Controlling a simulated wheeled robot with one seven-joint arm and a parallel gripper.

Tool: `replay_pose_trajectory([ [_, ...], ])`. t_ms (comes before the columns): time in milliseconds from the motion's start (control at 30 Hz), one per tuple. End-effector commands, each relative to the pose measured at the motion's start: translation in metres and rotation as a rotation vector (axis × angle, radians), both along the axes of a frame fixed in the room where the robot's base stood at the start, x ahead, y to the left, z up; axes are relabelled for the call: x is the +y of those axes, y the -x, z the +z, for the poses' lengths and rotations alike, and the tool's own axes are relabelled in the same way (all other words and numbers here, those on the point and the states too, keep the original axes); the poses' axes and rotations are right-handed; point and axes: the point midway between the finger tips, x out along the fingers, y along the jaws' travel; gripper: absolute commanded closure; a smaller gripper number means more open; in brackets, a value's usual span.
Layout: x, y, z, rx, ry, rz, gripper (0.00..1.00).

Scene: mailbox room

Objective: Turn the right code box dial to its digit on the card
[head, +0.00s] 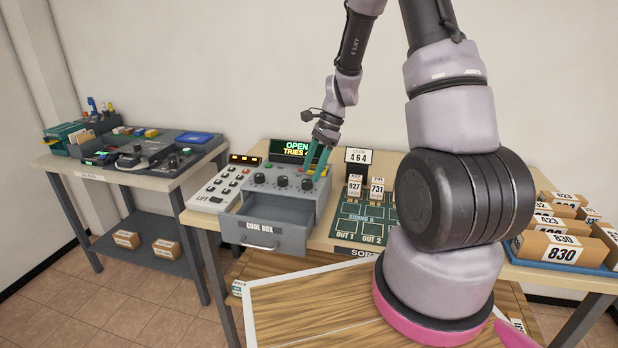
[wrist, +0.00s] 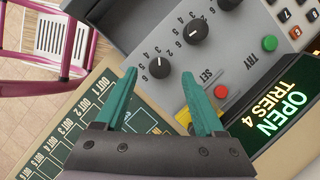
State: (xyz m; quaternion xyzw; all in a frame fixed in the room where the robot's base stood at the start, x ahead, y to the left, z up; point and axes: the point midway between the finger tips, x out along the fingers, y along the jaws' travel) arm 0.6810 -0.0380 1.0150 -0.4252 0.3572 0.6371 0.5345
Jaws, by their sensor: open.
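The grey code box (head: 283,186) stands on the table with its front drawer (head: 264,232) pulled out; the drawer looks empty. Its display (head: 293,147) reads OPEN and TRIES, with a 4 in the wrist view (wrist: 280,110). Three black dials sit on the panel. The right dial (head: 307,183) is the nearest one in the wrist view (wrist: 160,67). My gripper (head: 318,170) is open over the box's right end, its green fingers in the wrist view (wrist: 159,75) on either side of that dial. I cannot tell its set digit or any contact.
A red SET button (wrist: 221,91) and a green TRY button (wrist: 269,43) are on the panel. A white keypad (head: 220,188) stands left of the box. A green sorting mat (head: 350,231) lies to the right, with small numbered boxes at its back. Parcels (head: 562,247) fill a blue tray farther right.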

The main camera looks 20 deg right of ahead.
Motion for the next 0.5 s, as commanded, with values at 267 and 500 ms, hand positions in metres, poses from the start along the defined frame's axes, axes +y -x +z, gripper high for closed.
replay_pose_trajectory([
  [267,0.011,0.002,-0.027,0.001,0.0,0.0,0.29],
  [500,0.012,0.002,-0.029,0.0,0.0,0.0,0.29],
])
